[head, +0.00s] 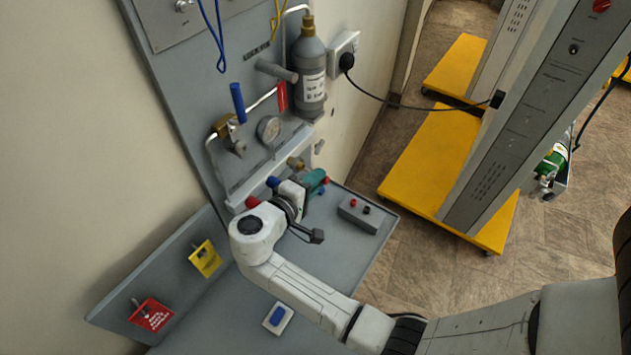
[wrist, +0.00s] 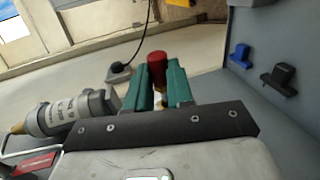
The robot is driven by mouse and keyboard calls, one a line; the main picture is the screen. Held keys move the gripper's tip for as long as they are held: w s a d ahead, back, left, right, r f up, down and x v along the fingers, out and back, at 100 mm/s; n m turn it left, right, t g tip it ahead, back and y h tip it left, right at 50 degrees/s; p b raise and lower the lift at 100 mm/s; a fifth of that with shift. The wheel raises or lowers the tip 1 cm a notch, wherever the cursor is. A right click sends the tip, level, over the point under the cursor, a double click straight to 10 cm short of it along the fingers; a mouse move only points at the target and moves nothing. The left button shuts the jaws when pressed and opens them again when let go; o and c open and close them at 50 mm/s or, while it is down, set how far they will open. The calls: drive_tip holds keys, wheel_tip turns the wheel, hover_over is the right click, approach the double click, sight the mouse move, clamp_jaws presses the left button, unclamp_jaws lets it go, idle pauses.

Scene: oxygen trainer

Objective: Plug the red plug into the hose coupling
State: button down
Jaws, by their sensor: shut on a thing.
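My gripper (head: 317,184) has green fingers and is over the grey shelf, close to the panel. In the wrist view, its two fingers (wrist: 160,80) are shut on the red plug (wrist: 157,60), whose red end sticks out between the tips. A little yellowish metal shows below the red part. In the head view, a small red end (head: 326,180) shows at the fingertips. A brass fitting (head: 295,163) sits on the panel just behind the gripper. I cannot tell whether it is the hose coupling. No contact between plug and fitting can be seen.
A grey bottle (head: 309,75), gauge (head: 269,129) and blue-handled valve (head: 237,103) are on the panel above. Red (head: 151,315) and yellow (head: 205,259) tags hang left. The shelf front is mostly clear.

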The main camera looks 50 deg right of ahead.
drive_tip(key=shift+w+b, duration=0.5)
drive_tip(key=shift+w, duration=0.5)
drive_tip(key=shift+s, duration=0.15)
drive_tip(key=shift+s+p, duration=0.45)
drive_tip(key=shift+s, duration=0.15)
idle(1.0)
drive_tip(key=shift+w+b, duration=0.35)
drive_tip(key=shift+w, duration=0.4)
idle(0.7)
drive_tip(key=c, duration=0.9)
unclamp_jaws()
drive_tip(key=shift+r, duration=0.1)
